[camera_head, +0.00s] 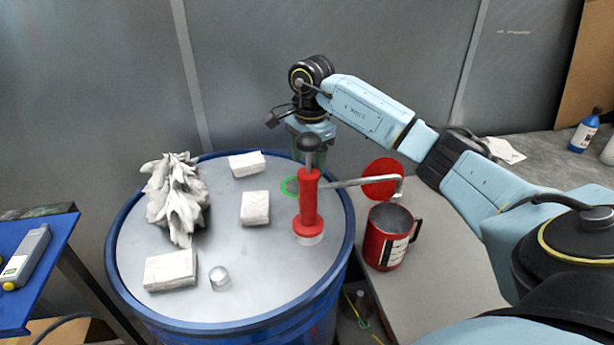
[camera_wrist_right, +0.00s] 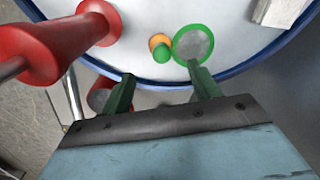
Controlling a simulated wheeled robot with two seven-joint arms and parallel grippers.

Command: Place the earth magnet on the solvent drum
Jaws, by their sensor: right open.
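The solvent drum (camera_head: 235,280) is blue with a pale grey top. A green-rimmed disc with a grey middle (camera_head: 290,187) lies flat on it near the right edge; it also shows in the right wrist view (camera_wrist_right: 193,44). Beside it there is a small orange and green piece (camera_wrist_right: 160,46). I cannot tell which of these, if either, is the earth magnet. My right gripper (camera_wrist_right: 160,84) is open and empty, its green fingers above the drum's rim, close to both pieces. In the head view its fingers are partly hidden behind the red tool. My left gripper is not in view.
A red tool with a black knob (camera_head: 308,200) stands close to my right gripper. White blocks (camera_head: 170,270), crumpled white material (camera_head: 178,195) and a small metal cylinder (camera_head: 220,278) occupy the drum top. A red can (camera_head: 384,240) stands on a grey surface at right.

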